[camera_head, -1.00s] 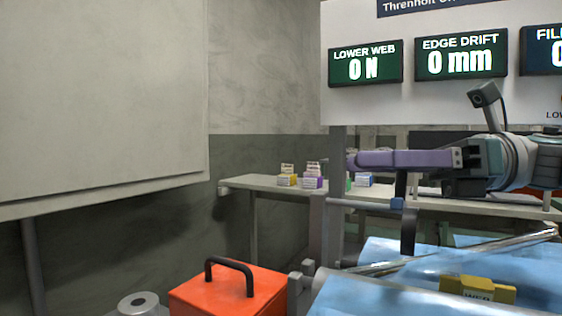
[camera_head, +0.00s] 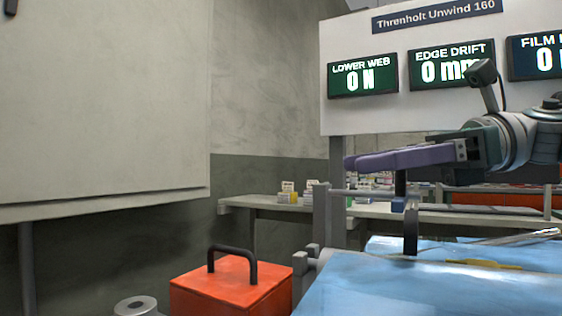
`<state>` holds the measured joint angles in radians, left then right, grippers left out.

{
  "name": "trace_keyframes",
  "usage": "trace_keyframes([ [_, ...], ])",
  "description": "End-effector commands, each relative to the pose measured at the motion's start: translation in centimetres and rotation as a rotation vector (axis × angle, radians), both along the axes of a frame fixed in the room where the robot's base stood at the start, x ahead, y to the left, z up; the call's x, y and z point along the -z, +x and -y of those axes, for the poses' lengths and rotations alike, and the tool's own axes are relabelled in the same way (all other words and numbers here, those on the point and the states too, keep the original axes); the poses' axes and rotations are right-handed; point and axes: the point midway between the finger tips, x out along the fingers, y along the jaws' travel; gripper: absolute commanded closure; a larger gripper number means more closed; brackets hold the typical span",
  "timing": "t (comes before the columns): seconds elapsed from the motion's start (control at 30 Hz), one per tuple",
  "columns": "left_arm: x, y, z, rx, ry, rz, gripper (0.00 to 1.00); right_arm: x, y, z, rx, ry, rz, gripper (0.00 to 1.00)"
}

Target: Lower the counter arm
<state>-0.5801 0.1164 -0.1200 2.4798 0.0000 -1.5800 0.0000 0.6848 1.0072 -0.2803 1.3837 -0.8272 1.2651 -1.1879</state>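My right gripper (camera_head: 348,163) comes in from the right, its long purple fingers pointing left. The fingers overlap edge-on, so I cannot tell whether they are open or shut. A dark upright piece (camera_head: 400,184) meets their underside; I cannot tell whether it is held. Below it are a thin horizontal bar with a small blue block (camera_head: 398,205) and a dark curved arm (camera_head: 411,228) hanging toward the blue film (camera_head: 400,289). These may be the counter arm; nothing marks it by name. My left gripper is not in view.
A red box (camera_head: 230,285) with a black handle stands left of the film. A metal roll (camera_head: 135,305) is beside it. A bench (camera_head: 262,205) with small boxes runs behind. Displays on the white panel (camera_head: 365,114) include "LOWER WEB 0 N" and "EDGE DRIFT 0 mm".

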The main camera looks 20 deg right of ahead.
Motion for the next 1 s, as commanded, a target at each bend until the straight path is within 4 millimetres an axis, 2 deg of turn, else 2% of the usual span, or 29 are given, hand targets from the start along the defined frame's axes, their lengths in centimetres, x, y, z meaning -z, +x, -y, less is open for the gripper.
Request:
trace_keyframes([
  [0.37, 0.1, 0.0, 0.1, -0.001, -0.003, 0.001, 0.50, 0.0, -0.2, 0.6, 0.001, 0.000, 0.000, 0.34],
  [0.8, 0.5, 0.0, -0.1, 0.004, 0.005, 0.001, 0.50, -1.3, -3.2, 7.8, 0.003, 0.000, 0.000, 0.34],
  [1.0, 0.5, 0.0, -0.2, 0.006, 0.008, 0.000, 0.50, -1.5, -3.8, 9.0, 0.000, 0.001, 0.000, 0.34],
])
